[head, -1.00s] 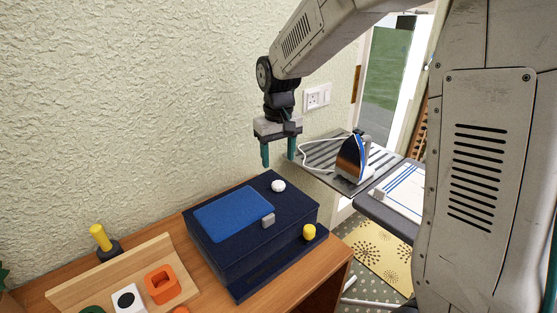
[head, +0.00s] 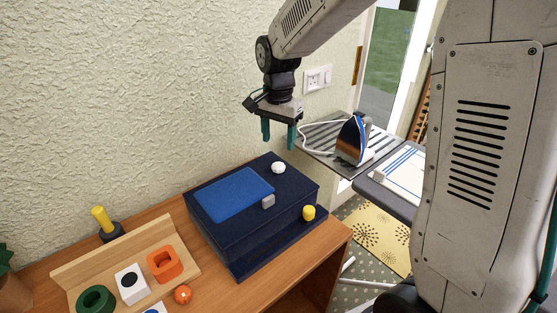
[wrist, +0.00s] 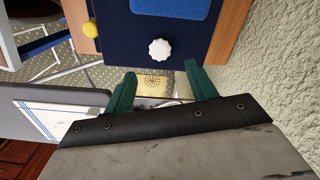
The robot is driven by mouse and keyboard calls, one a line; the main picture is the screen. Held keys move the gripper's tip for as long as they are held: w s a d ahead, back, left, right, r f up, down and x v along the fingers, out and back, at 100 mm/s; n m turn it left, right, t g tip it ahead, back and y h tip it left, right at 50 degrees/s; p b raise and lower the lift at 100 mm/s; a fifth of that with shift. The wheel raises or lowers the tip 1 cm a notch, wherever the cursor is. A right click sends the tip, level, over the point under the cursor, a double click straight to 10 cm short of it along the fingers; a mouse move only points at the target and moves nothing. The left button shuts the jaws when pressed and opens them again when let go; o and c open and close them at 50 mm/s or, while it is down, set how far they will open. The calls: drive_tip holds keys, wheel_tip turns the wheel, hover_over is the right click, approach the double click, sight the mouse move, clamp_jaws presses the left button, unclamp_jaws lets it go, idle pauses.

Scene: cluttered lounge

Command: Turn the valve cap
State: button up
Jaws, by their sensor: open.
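The valve cap appears to be the white scalloped knob (head: 278,168) on top of a dark navy box (head: 236,250), near its back right corner. It also shows in the wrist view (wrist: 159,49), with its rim clear and nothing touching it. My gripper (head: 278,140) hangs above the knob in the head view, with its two green fingers pointing down. In the wrist view my gripper (wrist: 158,76) is open and empty, and the knob appears just beyond the gap between the fingertips. The fingers are apart from the knob.
The box also carries a blue panel (head: 232,195), a grey block (head: 268,201) and a yellow knob (head: 309,213). A wooden shape board (head: 182,255) stands left on the wooden table (head: 312,262). An iron (head: 352,142) stands on an ironing board to the right. The wall is close behind.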

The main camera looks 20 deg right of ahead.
sight(278, 165)
drive_tip(key=shift+m, duration=0.5)
drive_tip(key=shift+f, duration=0.2)
wheel_tip(278, 165, down, 8)
drive_tip(key=shift+r, duration=0.25)
drive_tip(key=c, duration=1)
